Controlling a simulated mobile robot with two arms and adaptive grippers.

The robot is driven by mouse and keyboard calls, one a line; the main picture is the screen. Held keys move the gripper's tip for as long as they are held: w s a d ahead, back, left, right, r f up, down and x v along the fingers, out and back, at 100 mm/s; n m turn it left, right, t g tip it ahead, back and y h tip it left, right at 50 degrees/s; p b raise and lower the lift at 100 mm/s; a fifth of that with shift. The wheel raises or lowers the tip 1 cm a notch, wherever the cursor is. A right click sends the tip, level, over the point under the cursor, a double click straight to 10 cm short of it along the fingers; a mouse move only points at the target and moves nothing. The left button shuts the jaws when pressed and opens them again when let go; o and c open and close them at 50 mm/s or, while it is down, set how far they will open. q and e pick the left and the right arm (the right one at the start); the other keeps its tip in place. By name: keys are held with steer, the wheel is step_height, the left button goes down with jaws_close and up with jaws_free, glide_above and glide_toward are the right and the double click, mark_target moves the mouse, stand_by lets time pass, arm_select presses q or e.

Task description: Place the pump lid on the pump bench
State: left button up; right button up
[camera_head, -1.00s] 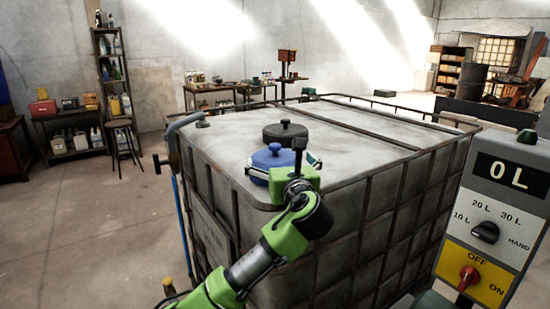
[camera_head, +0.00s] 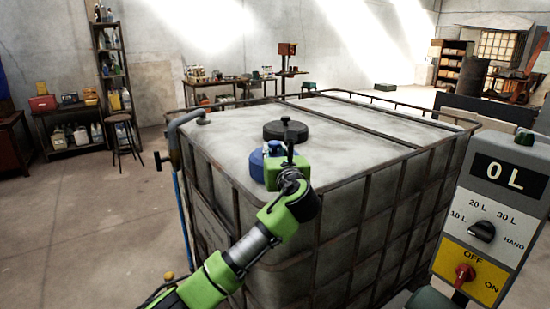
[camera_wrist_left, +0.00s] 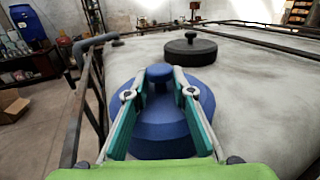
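A blue round lid with a knob (camera_wrist_left: 165,125) sits at the near left corner of the tank top. It also shows in the head view (camera_head: 257,167), partly hidden by my gripper. My left gripper (camera_wrist_left: 159,78) has its two teal fingers drawn in on either side of the lid's knob, seemingly touching it. It also shows in the head view (camera_head: 275,152). A black round lid (camera_head: 285,131) lies behind it on the tank top, apart from the gripper. My right gripper is not in view. I cannot tell which bench is the pump bench.
The large caged tank (camera_head: 330,215) fills the middle. A control box (camera_head: 492,210) reading 0 L stands at the near right. A pipe (camera_head: 172,150) runs along the tank's left side. Benches with goods (camera_head: 215,83) stand at the back.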

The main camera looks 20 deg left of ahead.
arm_select(q)
steer(key=shift+f, duration=0.3)
jaws_close()
